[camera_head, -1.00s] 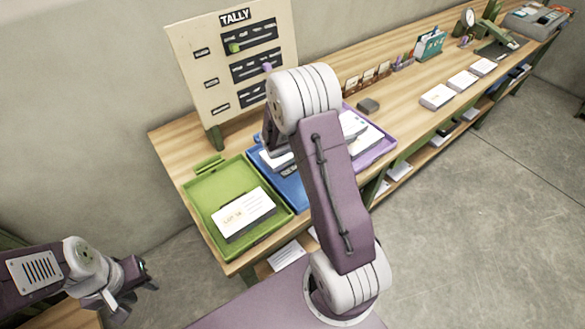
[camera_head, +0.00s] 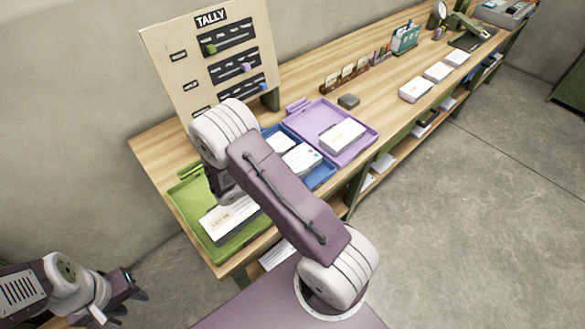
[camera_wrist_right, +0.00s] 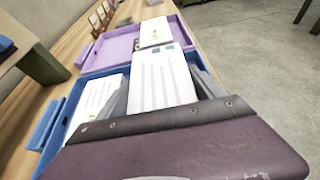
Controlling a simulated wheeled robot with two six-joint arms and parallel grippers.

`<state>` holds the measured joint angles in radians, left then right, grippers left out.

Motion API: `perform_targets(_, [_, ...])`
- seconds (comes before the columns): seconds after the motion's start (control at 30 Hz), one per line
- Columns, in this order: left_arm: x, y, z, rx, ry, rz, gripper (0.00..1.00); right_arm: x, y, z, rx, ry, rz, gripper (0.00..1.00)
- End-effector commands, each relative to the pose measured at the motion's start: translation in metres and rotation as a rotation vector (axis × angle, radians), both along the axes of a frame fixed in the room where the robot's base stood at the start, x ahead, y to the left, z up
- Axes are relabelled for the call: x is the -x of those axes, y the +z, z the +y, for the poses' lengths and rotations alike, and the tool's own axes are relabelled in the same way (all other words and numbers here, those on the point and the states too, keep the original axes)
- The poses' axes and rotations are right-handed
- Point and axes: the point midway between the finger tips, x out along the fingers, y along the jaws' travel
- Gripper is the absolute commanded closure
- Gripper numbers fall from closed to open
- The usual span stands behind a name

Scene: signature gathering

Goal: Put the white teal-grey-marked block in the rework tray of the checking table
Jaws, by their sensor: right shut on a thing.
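In the right wrist view a white block (camera_wrist_right: 160,82) with faint grey lines and small teal and grey marks at its far end is between my right gripper's fingers (camera_wrist_right: 160,98), which are shut on it. It is over or in the blue tray (camera_wrist_right: 66,118); its height is unclear. In the head view my right arm hides the gripper; a white block shows beside the arm at the blue tray (camera_head: 322,178). My left gripper (camera_head: 137,284) is open and empty at lower left, away from the trays. No rework label is readable.
A green tray (camera_head: 180,196) holds a white block (camera_head: 222,222). A purple tray (camera_head: 318,113) holds another white block (camera_head: 343,135). Another white block (camera_wrist_right: 95,98) lies in the blue tray. The tally board (camera_head: 165,60) stands behind. A small dark block (camera_head: 348,100) sits behind the purple tray.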

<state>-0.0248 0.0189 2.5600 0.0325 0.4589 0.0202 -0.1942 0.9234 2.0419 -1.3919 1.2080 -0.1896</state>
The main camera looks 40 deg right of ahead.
Motion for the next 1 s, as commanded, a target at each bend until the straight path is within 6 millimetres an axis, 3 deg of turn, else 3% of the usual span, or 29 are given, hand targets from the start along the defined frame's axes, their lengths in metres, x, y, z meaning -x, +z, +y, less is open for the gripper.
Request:
perform_targets(0.13, [0.000, -0.002, 0.000, 0.000, 0.000, 0.000, 0.64, 0.000, -0.019, 0.000, 0.001, 0.000, 0.000, 0.76])
perform_targets(0.87, [0.000, -0.011, 0.000, 0.000, 0.000, 0.000, 0.64, 0.000, -0.031, 0.000, 0.000, 0.001, -0.001, 0.76])
perform_targets(0.9, [0.000, -0.011, 0.000, 0.000, 0.000, 0.000, 0.64, 0.000, -0.031, 0.000, -0.001, 0.001, 0.000, 0.12])
perform_targets(0.93, [0.000, -0.011, 0.000, 0.000, 0.000, 0.000, 0.64, 0.000, -0.031, 0.000, -0.001, 0.001, 0.000, 0.03])
perform_targets(1.0, [0.000, -0.011, 0.000, 0.000, 0.000, 0.000, 0.64, 0.000, -0.031, 0.000, -0.001, 0.000, 0.000, 0.01])
